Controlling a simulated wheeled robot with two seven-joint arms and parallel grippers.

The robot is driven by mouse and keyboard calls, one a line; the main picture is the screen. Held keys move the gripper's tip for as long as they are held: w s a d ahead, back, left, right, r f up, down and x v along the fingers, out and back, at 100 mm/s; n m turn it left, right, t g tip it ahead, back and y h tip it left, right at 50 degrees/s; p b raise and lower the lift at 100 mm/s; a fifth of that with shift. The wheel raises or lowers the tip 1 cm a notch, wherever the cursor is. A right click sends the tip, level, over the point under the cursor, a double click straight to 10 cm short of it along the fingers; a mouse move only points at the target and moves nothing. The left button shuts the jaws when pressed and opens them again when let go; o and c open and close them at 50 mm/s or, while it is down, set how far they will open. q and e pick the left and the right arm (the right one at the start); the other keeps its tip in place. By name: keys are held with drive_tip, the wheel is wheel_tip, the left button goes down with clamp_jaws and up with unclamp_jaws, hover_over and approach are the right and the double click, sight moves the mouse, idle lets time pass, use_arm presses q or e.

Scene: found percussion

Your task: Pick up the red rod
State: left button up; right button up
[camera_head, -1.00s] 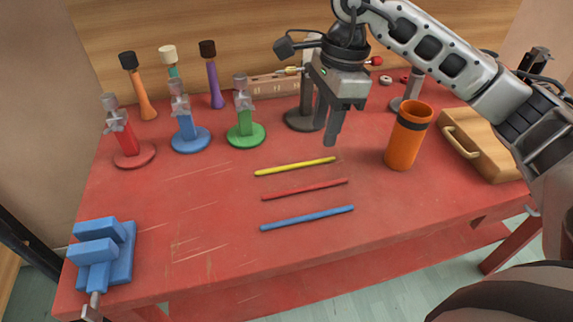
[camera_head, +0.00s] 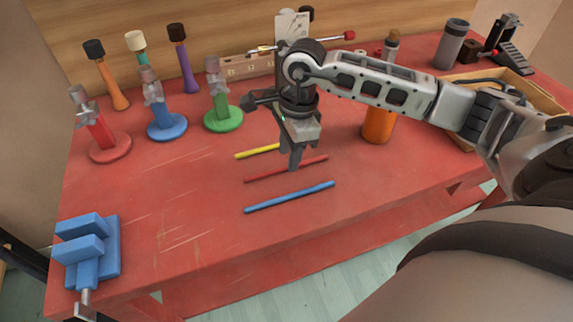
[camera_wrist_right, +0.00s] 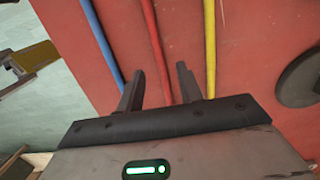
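The red rod (camera_head: 264,175) lies on the red table between a yellow rod (camera_head: 257,151) and a blue rod (camera_head: 290,197). My right gripper (camera_head: 294,165) is over its middle, pointing down, and hides part of the red and yellow rods. In the right wrist view the gripper (camera_wrist_right: 160,68) is open, and the red rod (camera_wrist_right: 150,25) runs between its two fingers. The blue rod (camera_wrist_right: 99,35) is beyond the left finger and the yellow rod (camera_wrist_right: 210,40) beyond the right one. Whether the fingertips are at the rod's height is hard to tell. My left gripper is not in view.
An orange cup (camera_head: 377,124) stands right of the gripper, partly behind my arm. Red, blue and green (camera_head: 223,118) stands and several mallets are at the back left. A blue vise (camera_head: 88,250) is at the front left. The table between vise and rods is clear.

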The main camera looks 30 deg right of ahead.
drive_tip(key=shift+a+f, duration=0.1)
drive_tip(key=shift+f, duration=1.15)
clamp_jaws()
